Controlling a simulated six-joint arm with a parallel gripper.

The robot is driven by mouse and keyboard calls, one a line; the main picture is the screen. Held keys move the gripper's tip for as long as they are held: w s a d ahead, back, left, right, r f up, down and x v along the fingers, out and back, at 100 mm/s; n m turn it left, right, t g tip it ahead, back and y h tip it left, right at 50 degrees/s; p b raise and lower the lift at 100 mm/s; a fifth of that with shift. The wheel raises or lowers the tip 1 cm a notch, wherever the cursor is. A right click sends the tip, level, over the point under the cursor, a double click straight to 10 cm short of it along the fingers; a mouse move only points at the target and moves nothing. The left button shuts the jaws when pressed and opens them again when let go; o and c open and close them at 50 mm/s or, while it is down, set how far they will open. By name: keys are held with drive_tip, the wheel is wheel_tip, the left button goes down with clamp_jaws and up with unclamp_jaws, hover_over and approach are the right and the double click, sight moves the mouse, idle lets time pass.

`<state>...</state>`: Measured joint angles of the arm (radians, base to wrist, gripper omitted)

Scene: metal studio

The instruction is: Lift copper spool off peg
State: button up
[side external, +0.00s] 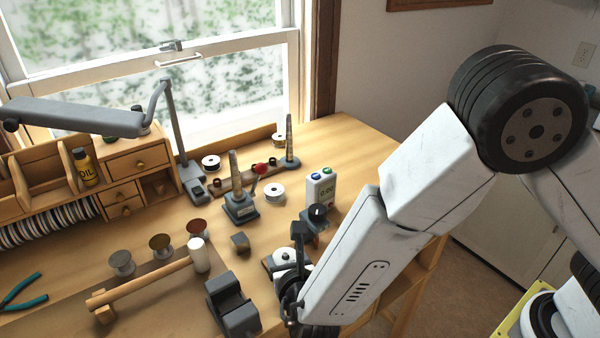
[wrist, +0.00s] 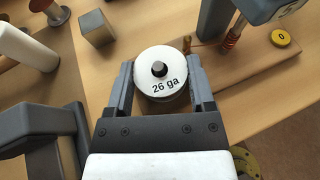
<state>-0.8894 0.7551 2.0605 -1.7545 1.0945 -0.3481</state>
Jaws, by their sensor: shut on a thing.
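A spool with a white round top flange marked "26 ga" (wrist: 148,60) sits between the two fingers of my gripper (wrist: 160,82) in the wrist view. The fingers are shut on it from both sides. A dark peg tip (wrist: 159,69) shows in the hole at its middle. The wire below the flange is hidden, so its colour cannot be told. In the side view the white spool (side external: 286,256) shows beside my gripper (side external: 290,294), which my forearm partly covers.
A wooden rod with a white end (side external: 199,255) lies to the left, with a copper-toned spool (side external: 197,228) and others behind it. A dark grey block-shaped fixture (side external: 232,304) stands close on the left. A knobbed device (side external: 316,214) stands just behind. A small block (side external: 240,242) is nearby.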

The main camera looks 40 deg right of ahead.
sight(286, 261)
drive_tip(key=shift+r, duration=0.1)
wheel_tip(286, 261, up, 10)
idle(0.8)
idle(0.5)
